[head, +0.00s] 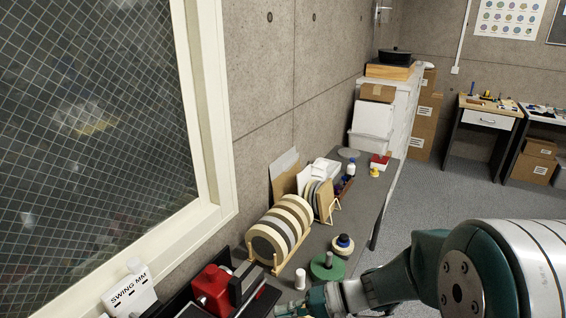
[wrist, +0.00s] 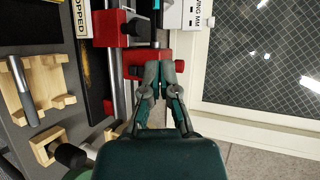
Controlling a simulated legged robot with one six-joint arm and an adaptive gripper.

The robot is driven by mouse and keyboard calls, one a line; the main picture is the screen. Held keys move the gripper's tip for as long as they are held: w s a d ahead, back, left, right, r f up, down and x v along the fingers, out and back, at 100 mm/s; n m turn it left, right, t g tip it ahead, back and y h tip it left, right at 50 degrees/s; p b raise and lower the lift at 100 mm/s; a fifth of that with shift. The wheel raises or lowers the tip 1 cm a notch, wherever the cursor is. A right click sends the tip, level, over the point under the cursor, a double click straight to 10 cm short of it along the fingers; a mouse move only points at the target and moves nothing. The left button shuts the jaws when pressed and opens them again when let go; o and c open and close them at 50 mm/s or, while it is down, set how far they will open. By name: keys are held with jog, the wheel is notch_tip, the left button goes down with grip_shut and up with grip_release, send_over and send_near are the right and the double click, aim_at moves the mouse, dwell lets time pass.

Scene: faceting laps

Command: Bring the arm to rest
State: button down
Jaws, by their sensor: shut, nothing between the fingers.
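My arm, teal and grey, reaches in the head view from the lower right to the bench. My gripper (head: 312,303) is low at the bottom edge of that view, partly cut off, near the front of the grey bench (head: 345,236). In the wrist view my gripper (wrist: 160,74) has its fingers together with nothing held. Its fingertips point at a red and metal machine (wrist: 145,62); I cannot tell whether they touch it. The same red machine (head: 212,288) stands left of my gripper in the head view.
A green disc with a post (head: 327,266), a white bottle (head: 300,279) and a rack of round laps (head: 280,228) stand close by. A mesh window (head: 90,120) is at left. In the wrist view, wooden holders (wrist: 45,90) lie left. Open floor (head: 470,200) lies beyond the bench.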

jog(key=s+d+r+t+h, duration=0.2)
jog(key=s+d+r+h, duration=0.3)
jog(key=d+h, duration=0.2)
jog(key=s+d+r+n+t+h, duration=0.1)
jog(key=s+d+r+t+h, duration=0.2)
jog(key=s+d+r+h, duration=0.2)
jog(key=d+h, duration=0.2)
jog(key=d, duration=0.1)
jog(key=shift+s+t, duration=0.3)
jog(key=shift+s, duration=0.1)
